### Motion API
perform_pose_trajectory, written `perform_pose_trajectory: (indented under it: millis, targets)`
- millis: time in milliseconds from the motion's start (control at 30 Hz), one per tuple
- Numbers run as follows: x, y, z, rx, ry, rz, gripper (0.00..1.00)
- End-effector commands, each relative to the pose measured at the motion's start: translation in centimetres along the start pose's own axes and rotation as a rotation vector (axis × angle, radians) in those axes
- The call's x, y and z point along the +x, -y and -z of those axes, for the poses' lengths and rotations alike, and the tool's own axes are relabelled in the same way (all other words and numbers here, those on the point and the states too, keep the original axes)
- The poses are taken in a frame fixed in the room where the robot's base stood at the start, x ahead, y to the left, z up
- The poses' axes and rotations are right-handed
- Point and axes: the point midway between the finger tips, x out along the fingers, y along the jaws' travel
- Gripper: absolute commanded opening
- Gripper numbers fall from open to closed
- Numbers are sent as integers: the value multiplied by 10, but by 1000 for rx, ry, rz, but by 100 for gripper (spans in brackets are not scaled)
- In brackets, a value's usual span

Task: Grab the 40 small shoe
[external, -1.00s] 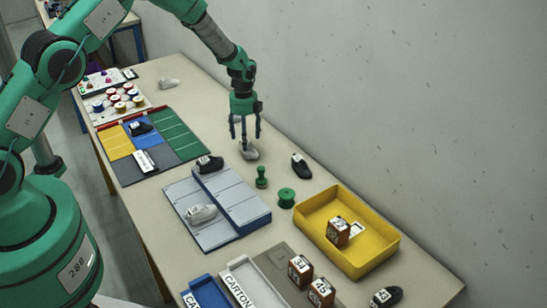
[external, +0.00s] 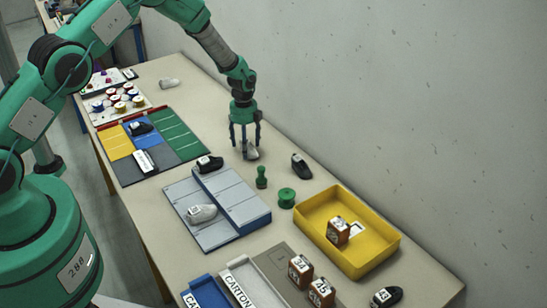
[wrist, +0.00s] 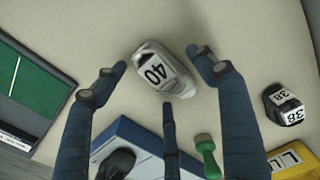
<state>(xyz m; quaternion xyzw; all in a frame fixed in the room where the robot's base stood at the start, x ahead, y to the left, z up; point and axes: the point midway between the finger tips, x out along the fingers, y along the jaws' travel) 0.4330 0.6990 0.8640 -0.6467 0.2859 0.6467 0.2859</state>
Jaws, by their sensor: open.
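The small 40 shoe (wrist: 164,70) is light grey with a white label reading 40. In the wrist view it lies on the bare table between my spread fingers. My gripper (wrist: 163,90) is open, with its fingers around the shoe but no clear contact showing. In the external view my gripper (external: 245,150) points down right at the shoe (external: 252,154), which is partly hidden by the fingers.
A black shoe marked 38 (wrist: 284,104) lies to the right. A green stamp-like piece (external: 261,177) and a green spool (external: 286,198) stand nearby. A grey-blue stepped rack (external: 256,211) holds shoes, and a yellow bin (external: 389,242) holds a box.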

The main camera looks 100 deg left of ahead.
Motion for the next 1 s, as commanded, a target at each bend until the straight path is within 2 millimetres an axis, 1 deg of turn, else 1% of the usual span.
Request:
perform_pose_trajectory:
  millis: [33,167,200,267,667,833,1000]
  targets:
    - [0,0,0,0,0,0,67]
    - [0,0,0,0,0,0,41]
    - [0,0,0,0,0,0,33]
    - [0,0,0,0,0,0,22]
    - [-3,0,0,0,0,0,22]
    - [-14,1,0,0,0,1,22]
    - [-34,1,0,0,1,3,22]
